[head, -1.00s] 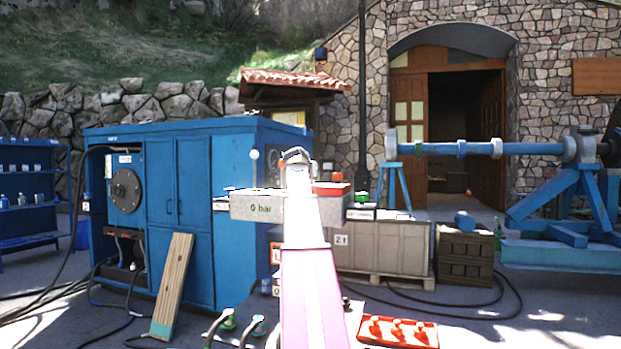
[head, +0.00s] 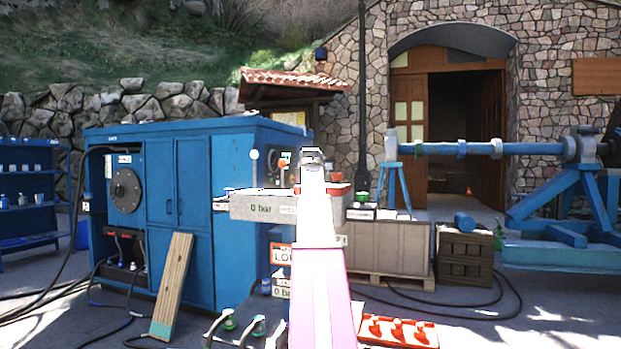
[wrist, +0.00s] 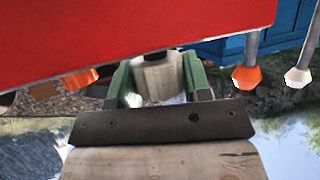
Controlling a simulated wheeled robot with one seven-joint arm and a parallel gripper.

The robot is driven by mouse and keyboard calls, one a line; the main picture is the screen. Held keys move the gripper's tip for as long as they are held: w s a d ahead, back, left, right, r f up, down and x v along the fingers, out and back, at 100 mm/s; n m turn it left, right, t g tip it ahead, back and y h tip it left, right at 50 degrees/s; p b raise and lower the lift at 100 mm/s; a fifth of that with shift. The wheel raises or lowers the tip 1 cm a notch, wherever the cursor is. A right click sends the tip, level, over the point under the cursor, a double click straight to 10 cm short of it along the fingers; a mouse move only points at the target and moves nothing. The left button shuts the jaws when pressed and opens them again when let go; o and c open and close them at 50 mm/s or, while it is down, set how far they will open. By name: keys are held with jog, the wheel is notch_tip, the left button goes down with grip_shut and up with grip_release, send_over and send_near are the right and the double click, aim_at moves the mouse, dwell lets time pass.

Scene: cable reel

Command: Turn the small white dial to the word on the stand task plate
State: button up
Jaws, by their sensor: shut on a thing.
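My gripper (wrist: 160,82) shows in the wrist view with a green finger on each side of a small white dial (wrist: 158,72). It is shut on the dial, and a dark stem shows at the dial's upper end. In the head view my gripper (head: 313,157) is small, at the far end of my white and pink arm, and the dial cannot be made out there. A red-edged plate (head: 281,255) left of my arm reads "LOW", partly hidden by the arm.
A red body (wrist: 120,30) fills the top of the wrist view. An orange knob (wrist: 246,77) and a white knob (wrist: 297,76) hang at its right.

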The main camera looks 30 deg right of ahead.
jog(key=o, duration=0.9)
jog(key=v, duration=1)
jog(key=shift+s+a+r, duration=0.15)
jog(key=shift+s, duration=0.2)
